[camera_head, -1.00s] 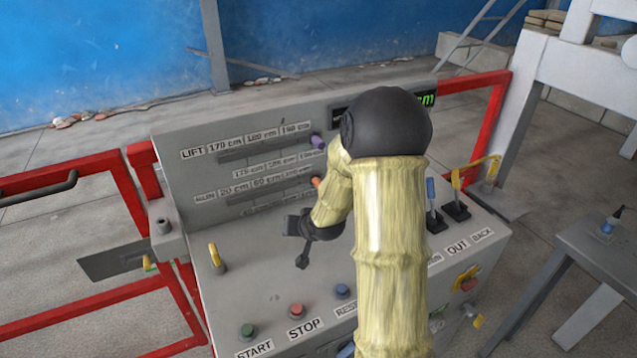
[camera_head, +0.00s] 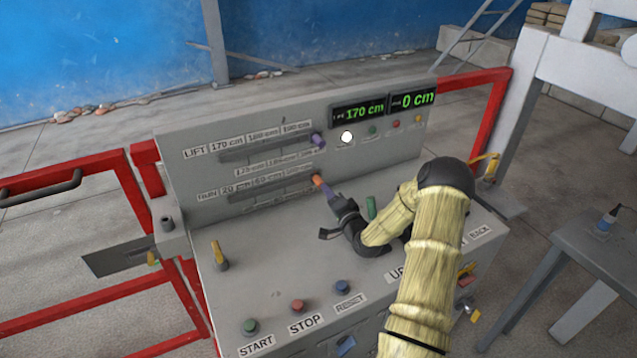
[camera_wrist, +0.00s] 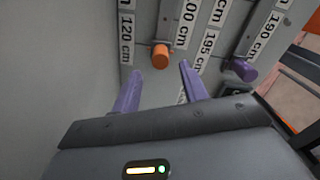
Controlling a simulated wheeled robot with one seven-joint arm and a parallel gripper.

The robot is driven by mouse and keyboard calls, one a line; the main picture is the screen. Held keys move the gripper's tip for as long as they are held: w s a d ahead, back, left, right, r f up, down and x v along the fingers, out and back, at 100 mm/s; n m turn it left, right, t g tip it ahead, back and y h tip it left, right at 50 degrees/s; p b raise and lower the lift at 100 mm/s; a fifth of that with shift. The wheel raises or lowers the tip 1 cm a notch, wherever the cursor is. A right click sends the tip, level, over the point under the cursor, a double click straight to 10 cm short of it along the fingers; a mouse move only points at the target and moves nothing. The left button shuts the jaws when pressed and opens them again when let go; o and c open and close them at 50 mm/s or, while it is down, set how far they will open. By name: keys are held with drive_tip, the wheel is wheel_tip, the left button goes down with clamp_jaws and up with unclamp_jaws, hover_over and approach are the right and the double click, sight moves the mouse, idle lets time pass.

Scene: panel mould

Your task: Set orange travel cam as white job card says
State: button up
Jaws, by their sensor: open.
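The orange travel cam (camera_head: 318,181) sits near the right end of the lower slot, marked RUN, on the grey panel. In the wrist view the orange cam (camera_wrist: 160,56) is a round knob just beyond the fingertips, close to the 120 cm label. My gripper (camera_head: 330,194) is open, with purple fingers pointing at the cam. In the wrist view the fingers of my gripper (camera_wrist: 155,78) are apart, with nothing seen held between them. A purple cam (camera_head: 318,140) sits at the right end of the upper LIFT slot. I cannot make out a white job card.
The LIFT display (camera_head: 358,111) reads 170 cm and the other display (camera_head: 412,100) reads 0 cm. A white lamp (camera_head: 347,137) glows below. START, STOP and RESET buttons (camera_head: 297,306) line the console front. A yellow lever (camera_head: 217,255) stands at left. Red rails (camera_head: 75,180) flank the console.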

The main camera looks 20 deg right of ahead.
sight(319, 182)
drive_tip(key=shift+w, duration=0.1)
drive_tip(key=w+p, duration=0.2)
drive_tip(key=w, duration=0.3)
drive_tip(key=shift+w+a+r, duration=0.1)
drive_tip(key=shift+w+a, duration=0.05)
drive_tip(key=shift+w, duration=0.25)
drive_tip(key=shift+w+p, duration=0.35)
drive_tip(key=shift+w, duration=0.45)
drive_tip(key=shift+c, duration=0.2)
